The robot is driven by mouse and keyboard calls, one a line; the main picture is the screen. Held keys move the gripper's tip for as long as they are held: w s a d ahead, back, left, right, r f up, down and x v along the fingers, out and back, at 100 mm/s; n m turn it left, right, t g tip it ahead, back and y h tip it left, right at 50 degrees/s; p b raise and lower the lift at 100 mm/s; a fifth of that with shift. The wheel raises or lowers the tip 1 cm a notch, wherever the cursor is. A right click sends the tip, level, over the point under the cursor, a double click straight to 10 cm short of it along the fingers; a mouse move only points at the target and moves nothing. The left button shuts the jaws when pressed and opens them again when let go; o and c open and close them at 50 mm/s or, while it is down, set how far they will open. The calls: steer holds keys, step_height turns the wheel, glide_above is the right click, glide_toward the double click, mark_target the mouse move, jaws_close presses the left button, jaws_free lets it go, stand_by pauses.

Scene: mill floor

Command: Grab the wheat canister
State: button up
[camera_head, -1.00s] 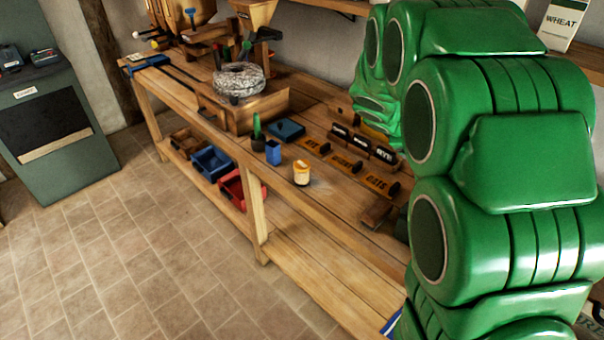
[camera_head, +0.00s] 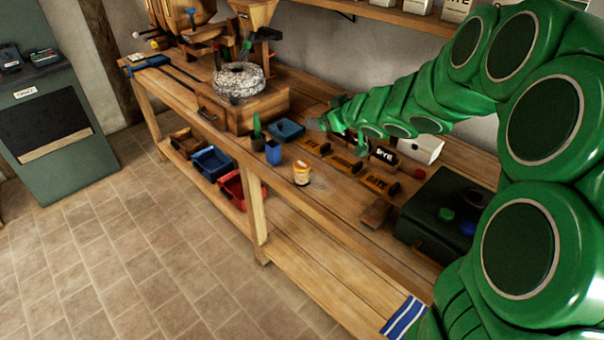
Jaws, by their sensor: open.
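No canister marked WHEAT is readable now; the place on the wall shelf where one stood is covered by my green arm or out of the picture. Pale canisters stand on that shelf, cut by the top edge. One of them, a canister (camera_head: 456,9), seems to read RYE. My gripper (camera_head: 339,135) is open above the back of the workbench, near the small label blocks. Nothing shows between its fingers, though they are small and partly blurred into the arm.
The wooden workbench (camera_head: 330,212) holds a millstone (camera_head: 239,80), an orange-and-white jar (camera_head: 302,173), a blue cup (camera_head: 273,152), orange name plates (camera_head: 345,165), a white box (camera_head: 420,148) and a dark box (camera_head: 437,215). The tiled floor at left is clear.

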step_height(320, 180, up, 2)
steer(key=s+a+y, duration=0.1)
steer(key=a+y, duration=0.1)
steer(key=a, duration=0.1)
glide_toward(299, 165)
steer(key=w+f, duration=0.1)
steer(key=w+a, duration=0.1)
steer(key=w+f, duration=0.1)
steer(key=shift+w+a+f, duration=0.15)
steer(key=shift+a+f, duration=0.15)
steer(key=shift+x, duration=3.85)
steer(key=c, duration=1.2)
steer(key=shift+r, duration=0.15)
